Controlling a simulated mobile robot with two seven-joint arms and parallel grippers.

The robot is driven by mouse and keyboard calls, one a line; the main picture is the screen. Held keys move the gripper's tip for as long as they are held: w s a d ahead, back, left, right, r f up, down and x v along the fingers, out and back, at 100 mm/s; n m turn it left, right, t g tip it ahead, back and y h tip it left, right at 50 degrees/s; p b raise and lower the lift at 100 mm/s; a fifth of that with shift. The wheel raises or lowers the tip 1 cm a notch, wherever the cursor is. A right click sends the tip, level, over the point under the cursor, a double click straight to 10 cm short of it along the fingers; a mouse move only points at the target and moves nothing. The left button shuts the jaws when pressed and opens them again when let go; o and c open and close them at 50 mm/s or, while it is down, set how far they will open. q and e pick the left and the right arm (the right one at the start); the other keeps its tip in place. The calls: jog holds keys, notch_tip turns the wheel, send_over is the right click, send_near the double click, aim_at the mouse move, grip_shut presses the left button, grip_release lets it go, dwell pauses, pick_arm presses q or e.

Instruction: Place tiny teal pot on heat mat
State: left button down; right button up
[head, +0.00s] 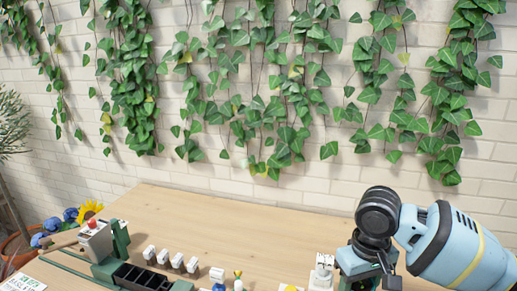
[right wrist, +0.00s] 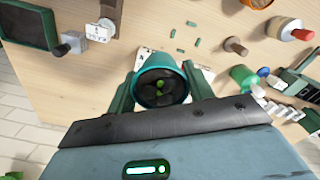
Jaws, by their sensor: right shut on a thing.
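The tiny teal pot (right wrist: 178,99) is in the right wrist view, with dark filling and small green bits inside its rim. My right gripper (right wrist: 161,84) is shut on it, one dark green finger on each side. The pot's underside is hidden. A dark mat with a green edge (right wrist: 28,24), which looks like the heat mat, lies at the upper left of that view, apart from the pot. Nothing is seen on its visible part. My left gripper is in neither view.
A small dark knob and a white label block (right wrist: 99,32) stand beside the mat. In the head view, a black compartment tray (head: 140,279) sits at the table's left.

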jog(key=m, duration=0.1)
jog(key=d+m, duration=0.1)
jog(key=m, duration=0.1)
jog(key=shift+s, duration=0.1)
jog(key=s+f, duration=0.3)
jog(key=s, duration=0.5)
jog(key=shift+a, duration=0.1)
dwell(0.6)
